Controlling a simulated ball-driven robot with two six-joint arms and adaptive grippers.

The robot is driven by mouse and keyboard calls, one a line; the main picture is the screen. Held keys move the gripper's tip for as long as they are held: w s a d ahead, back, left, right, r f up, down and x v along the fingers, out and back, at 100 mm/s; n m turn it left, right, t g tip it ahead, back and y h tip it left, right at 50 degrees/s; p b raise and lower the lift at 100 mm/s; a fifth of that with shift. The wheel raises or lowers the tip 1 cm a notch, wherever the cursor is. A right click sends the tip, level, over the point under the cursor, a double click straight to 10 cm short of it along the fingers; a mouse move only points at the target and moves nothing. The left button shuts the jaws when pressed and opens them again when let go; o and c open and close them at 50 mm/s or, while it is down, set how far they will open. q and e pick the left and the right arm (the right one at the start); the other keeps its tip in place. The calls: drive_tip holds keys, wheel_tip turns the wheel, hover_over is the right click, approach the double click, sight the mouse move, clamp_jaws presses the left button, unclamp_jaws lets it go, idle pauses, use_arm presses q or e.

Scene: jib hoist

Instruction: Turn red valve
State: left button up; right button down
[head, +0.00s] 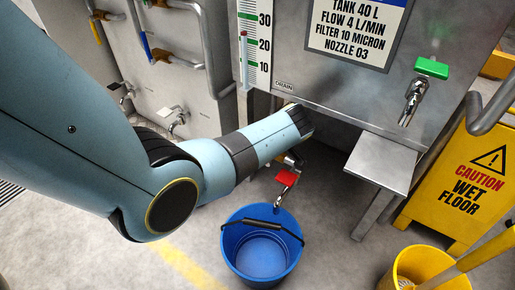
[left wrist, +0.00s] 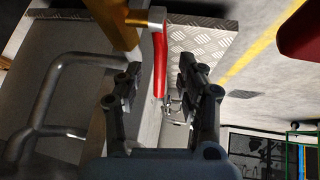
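The red valve handle (head: 287,177) shows in the head view below the tank, just past the end of my left arm and above a blue bucket (head: 262,248). A metal spout hangs under it. In the left wrist view the red handle (left wrist: 160,68) is a long bar lying between the two fingers of my left gripper (left wrist: 157,77). In the head view the tank edge and my wrist hide most of this gripper. My right gripper is in neither view.
A green-handled tap (head: 432,68) and a metal shelf (head: 382,162) are on the tank's right. A yellow wet-floor sign (head: 463,175) and yellow bucket (head: 405,262) stand farther right. The tank's lower edge is close above my left wrist.

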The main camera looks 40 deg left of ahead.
use_arm(q)
drive_tip(key=v, duration=0.7)
drive_tip(key=shift+r, duration=0.2)
drive_tip(key=shift+d, duration=0.1)
